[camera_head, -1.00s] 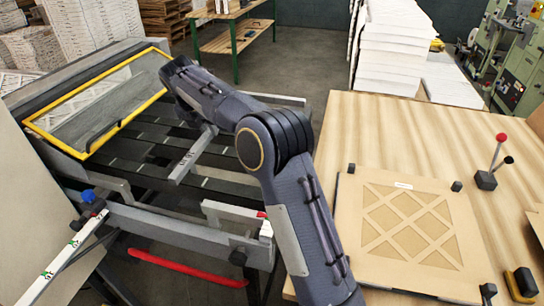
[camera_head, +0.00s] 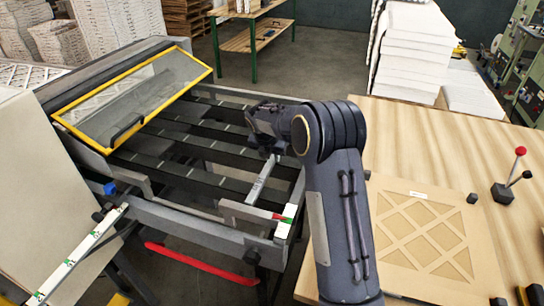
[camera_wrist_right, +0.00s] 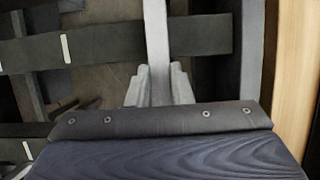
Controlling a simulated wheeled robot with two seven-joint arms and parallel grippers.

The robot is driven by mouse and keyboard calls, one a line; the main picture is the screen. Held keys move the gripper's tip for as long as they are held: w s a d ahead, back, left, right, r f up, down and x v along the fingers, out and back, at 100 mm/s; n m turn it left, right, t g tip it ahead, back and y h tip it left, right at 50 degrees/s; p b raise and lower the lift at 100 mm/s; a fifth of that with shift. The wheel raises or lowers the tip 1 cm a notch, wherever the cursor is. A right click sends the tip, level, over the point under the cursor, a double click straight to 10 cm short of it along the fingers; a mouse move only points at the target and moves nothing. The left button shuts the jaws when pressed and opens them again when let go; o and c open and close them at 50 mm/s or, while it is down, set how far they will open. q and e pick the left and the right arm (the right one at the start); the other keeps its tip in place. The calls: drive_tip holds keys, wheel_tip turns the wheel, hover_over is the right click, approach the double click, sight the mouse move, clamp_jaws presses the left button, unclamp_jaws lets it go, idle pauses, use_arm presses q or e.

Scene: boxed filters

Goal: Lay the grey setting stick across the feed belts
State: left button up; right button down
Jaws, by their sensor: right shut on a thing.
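The grey setting stick (camera_head: 262,180) is a slim light-grey bar over the right end of the dark feed belts (camera_head: 190,170). It runs roughly crosswise to them. My right gripper (camera_wrist_right: 160,88) is shut on the stick, and in the wrist view the stick (camera_wrist_right: 156,40) runs away from between its fingers. In the head view the wrist and forearm cover the fingers and the stick's far end. A belt (camera_wrist_right: 100,43) passes behind the stick in the wrist view. I cannot tell whether the stick touches the belts. My left gripper is not in view.
A yellow-framed clear guard (camera_head: 135,95) stands tilted over the belts' left end. A wooden table (camera_head: 430,140) on the right holds a brown lattice-faced filter box (camera_head: 425,235) and a red-knobbed lever (camera_head: 515,175). A white block with green and red marks (camera_head: 287,220) is at the machine's near right corner.

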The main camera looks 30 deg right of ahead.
drive_tip(key=shift+f, duration=0.55)
drive_tip(key=shift+f, duration=0.3)
drive_tip(key=c, duration=1.3)
unclamp_jaws()
drive_tip(key=shift+r, duration=0.55)
drive_tip(key=b+v, duration=0.1)
drive_tip(key=v, duration=1)
drive_tip(key=shift+s+a+r+b, duration=0.15)
drive_tip(key=shift+s+r+b, duration=0.1)
drive_tip(key=shift+b, duration=0.15)
